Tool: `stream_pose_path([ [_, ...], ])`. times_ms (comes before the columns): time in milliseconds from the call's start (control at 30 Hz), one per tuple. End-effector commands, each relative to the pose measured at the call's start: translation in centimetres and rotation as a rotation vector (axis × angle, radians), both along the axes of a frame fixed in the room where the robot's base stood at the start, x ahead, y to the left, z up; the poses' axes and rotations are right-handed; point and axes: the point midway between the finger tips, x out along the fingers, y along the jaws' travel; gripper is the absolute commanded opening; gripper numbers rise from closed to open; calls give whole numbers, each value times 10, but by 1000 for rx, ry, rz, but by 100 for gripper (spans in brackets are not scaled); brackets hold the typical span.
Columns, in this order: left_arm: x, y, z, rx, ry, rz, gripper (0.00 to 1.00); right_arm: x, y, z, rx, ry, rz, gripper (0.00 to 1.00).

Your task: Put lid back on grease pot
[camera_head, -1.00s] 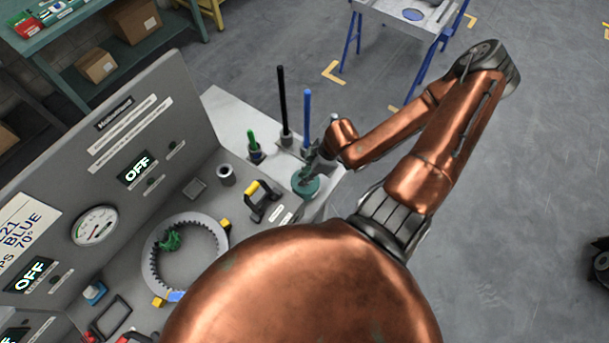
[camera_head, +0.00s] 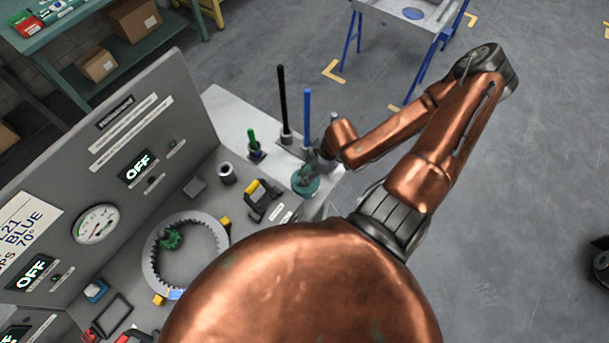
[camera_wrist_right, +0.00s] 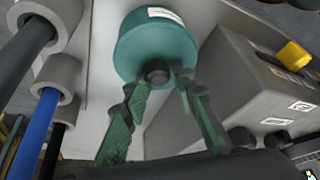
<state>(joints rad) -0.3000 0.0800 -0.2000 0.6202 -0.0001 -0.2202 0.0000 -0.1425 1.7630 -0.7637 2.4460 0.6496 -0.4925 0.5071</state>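The teal grease pot (camera_head: 305,187) stands at the bench's right end in the head view. In the right wrist view the teal pot (camera_wrist_right: 150,42) has a pale label, and a dark knob (camera_wrist_right: 157,71) shows at its near side. I cannot make out a seam between lid and pot. My right gripper (camera_head: 311,166) is at the pot's top. In the wrist view its green-padded fingers (camera_wrist_right: 161,80) narrow toward their tips, one on each side of the knob. Whether they press on it is unclear. My left gripper is not in view.
Black and blue rods (camera_head: 306,115) stand upright just behind the pot, with a short green-handled tool (camera_head: 252,143) left of them. A yellow-and-black handle (camera_head: 260,198), a grey cup (camera_head: 227,174) and a toothed ring (camera_head: 150,270) lie further left.

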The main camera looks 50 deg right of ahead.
Motion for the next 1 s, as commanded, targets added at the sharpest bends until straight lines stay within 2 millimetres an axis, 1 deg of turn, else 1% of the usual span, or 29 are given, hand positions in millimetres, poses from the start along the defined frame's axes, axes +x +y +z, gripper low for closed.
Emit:
stream_pose_path([
  [33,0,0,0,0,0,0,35,-1,-1,-1,-1,3,-1,32],
  [100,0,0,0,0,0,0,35,-1,-1,-1,-1,3,-1,37],
  [133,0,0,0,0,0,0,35,-1,-1,-1,-1,3,-1,38],
  [400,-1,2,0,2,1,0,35,-1,-1,-1,-2,4,-2,38],
  [533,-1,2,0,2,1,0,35,-2,-4,3,-5,2,-2,38],
  [667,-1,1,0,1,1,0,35,-6,-8,14,-8,2,-1,38],
  [1000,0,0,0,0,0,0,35,-16,-17,51,-10,0,2,38],
])
